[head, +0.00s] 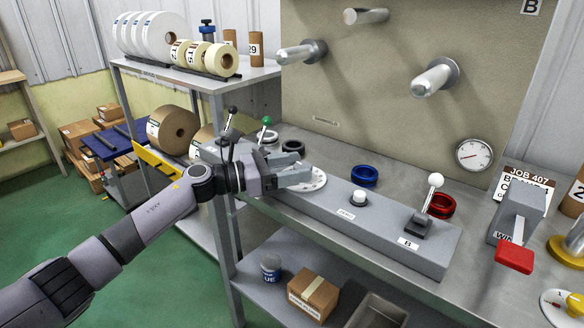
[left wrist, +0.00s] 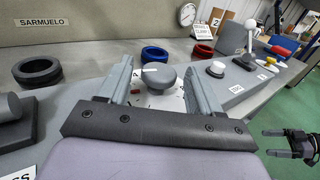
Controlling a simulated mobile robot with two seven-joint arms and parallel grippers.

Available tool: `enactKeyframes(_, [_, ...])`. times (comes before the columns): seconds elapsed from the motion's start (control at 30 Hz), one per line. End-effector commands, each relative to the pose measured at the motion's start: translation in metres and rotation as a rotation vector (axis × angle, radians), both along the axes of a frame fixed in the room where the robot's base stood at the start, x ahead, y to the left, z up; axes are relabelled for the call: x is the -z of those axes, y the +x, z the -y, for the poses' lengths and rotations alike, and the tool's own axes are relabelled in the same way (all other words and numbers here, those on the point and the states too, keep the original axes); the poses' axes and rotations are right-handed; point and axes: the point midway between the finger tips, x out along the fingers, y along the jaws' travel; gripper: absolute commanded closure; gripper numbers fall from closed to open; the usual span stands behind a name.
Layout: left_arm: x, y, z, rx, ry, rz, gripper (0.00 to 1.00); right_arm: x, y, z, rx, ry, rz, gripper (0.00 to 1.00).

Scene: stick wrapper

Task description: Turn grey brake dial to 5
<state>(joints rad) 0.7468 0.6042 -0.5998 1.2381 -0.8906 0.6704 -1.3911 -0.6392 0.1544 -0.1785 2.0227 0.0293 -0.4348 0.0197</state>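The grey brake dial is a round grey knob (left wrist: 155,77) on a white numbered scale disc (head: 318,183), set in the long grey control box (head: 380,215). In the left wrist view, a 4 shows on the scale beside the knob; the other numbers and the pointer are not readable. My left gripper (head: 298,170) is open at the dial. In the left wrist view its two fingers (left wrist: 160,88) stand on either side of the knob, with a visible gap on each side. In the head view the gripper hides the knob. My right gripper (left wrist: 272,144) shows at the right edge of the left wrist view, open and empty.
On the control box are a white button (head: 358,197) and a white-ball lever (head: 433,190); a green-ball lever (head: 267,124) stands to the left. Blue (head: 364,175) and red rings (head: 441,204) lie behind. A red-handled grey device (head: 515,225) stands at right.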

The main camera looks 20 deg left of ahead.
Motion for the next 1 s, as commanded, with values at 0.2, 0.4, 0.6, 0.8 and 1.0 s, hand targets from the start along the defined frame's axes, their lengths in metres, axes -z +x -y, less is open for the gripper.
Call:
enactKeyframes(0.2, [0.001, -0.002, -0.003, -0.001, 0.001, 0.001, 0.36, 0.001, 0.000, 0.000, 0.003, 0.003, 0.000, 0.12])
enactKeyframes(0.4, [0.002, -0.019, -0.026, -0.002, 0.003, -0.001, 0.36, 0.006, 0.000, -0.001, 0.007, 0.007, -0.005, 0.12])
enactKeyframes(0.6, [0.002, -0.037, -0.049, -0.001, 0.002, -0.001, 0.36, 0.011, -0.001, -0.002, 0.009, 0.010, -0.013, 0.12])
enactKeyframes(0.8, [0.000, -0.044, -0.057, 0.000, -0.001, 0.001, 0.36, 0.007, 0.001, -0.004, 0.006, 0.015, -0.003, 0.12])
enactKeyframes(1.0, [0.000, -0.043, -0.057, 0.000, -0.001, 0.001, 0.36, 0.006, 0.002, -0.004, 0.005, 0.015, -0.002, 0.12])
